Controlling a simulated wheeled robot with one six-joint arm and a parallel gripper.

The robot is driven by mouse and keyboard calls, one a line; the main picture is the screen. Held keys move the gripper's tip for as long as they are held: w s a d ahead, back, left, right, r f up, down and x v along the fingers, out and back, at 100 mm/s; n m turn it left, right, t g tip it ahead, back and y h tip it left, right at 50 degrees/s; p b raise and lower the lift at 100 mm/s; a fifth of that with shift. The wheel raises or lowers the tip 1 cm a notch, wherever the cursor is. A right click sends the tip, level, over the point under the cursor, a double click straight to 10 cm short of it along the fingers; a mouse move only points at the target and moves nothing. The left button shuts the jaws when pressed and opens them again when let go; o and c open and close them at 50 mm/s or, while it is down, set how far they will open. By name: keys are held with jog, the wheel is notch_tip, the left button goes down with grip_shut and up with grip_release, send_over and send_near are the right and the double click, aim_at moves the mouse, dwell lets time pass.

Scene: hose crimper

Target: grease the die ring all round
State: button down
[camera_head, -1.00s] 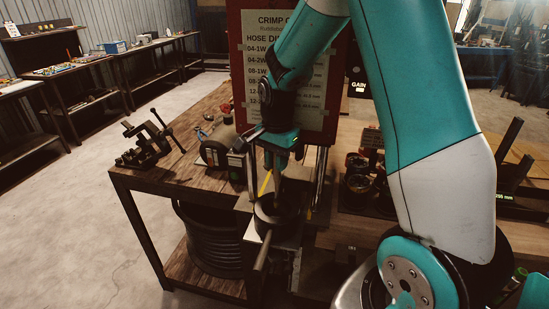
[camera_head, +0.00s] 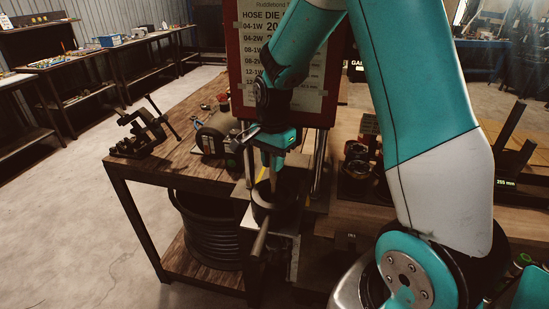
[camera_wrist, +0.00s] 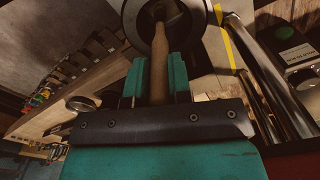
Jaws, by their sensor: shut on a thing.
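The die ring (camera_head: 262,210) is a dark round ring on the crimper's metal plate, below the red sign panel. It also shows at the top of the wrist view (camera_wrist: 196,14), with a pale bore. My gripper (camera_head: 275,170) points down just above the ring. In the wrist view my teal fingers (camera_wrist: 159,78) are shut on a wooden-handled brush (camera_wrist: 158,85). The brush's far end reaches into the ring's opening. Whether its bristles touch the inner wall, and any grease on the ring, I cannot tell.
A red-framed sign panel (camera_head: 238,85) stands right behind my gripper. Chrome posts (camera_wrist: 262,70) rise beside the ring. A vise (camera_head: 143,132) and a small motor unit (camera_head: 215,136) sit on the bench to the left. Coiled black hose (camera_head: 208,232) lies on the shelf below.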

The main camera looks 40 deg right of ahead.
jog(key=shift+s+a, duration=0.45)
jog(key=shift+a, duration=0.1)
jog(key=shift+s+d, duration=0.1)
jog(key=shift+s+d, duration=0.25)
jog(key=shift+d, duration=0.15)
jog(key=shift+s+d, duration=0.15)
jog(key=shift+d, duration=0.25)
